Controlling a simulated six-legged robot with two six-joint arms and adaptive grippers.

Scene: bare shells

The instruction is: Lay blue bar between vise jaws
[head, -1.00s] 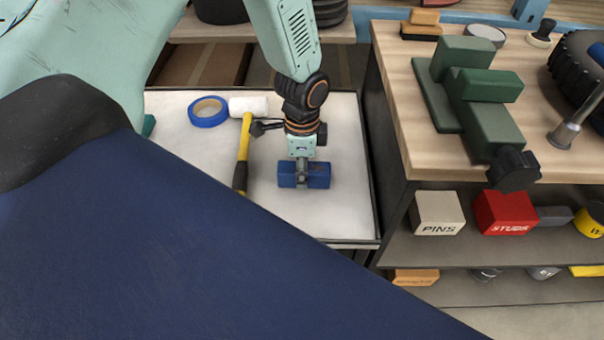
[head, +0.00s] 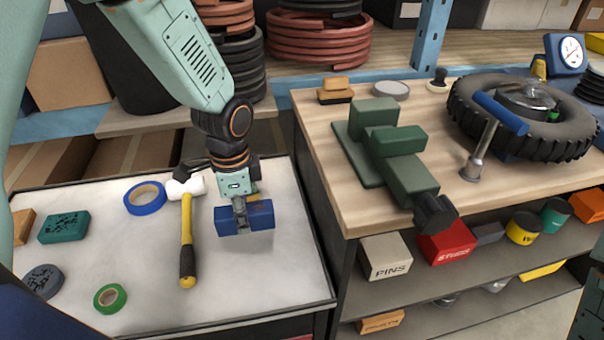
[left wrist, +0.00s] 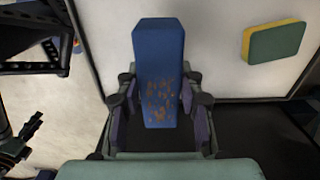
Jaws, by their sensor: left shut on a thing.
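The blue bar (head: 262,215) is in my left gripper (head: 240,214), over the white tray top at the left. The gripper is shut across the bar's middle, with both ends sticking out. In the left wrist view the bar (left wrist: 158,50) lies between the two fingers, with orange-brown specks on its face. How far it is above the tray is hard to tell. The green vise (head: 412,178) stands on the wooden bench to the right, with its jaws as two raised blocks near the back. The gap between them is partly hidden.
A yellow-handled hammer (head: 187,235) lies just left of the bar. Blue tape (head: 145,198), green tape (head: 110,298) and a teal block (head: 64,227) lie further left. A wheel (head: 524,115) and a blue-handled tool (head: 482,150) stand right of the vise.

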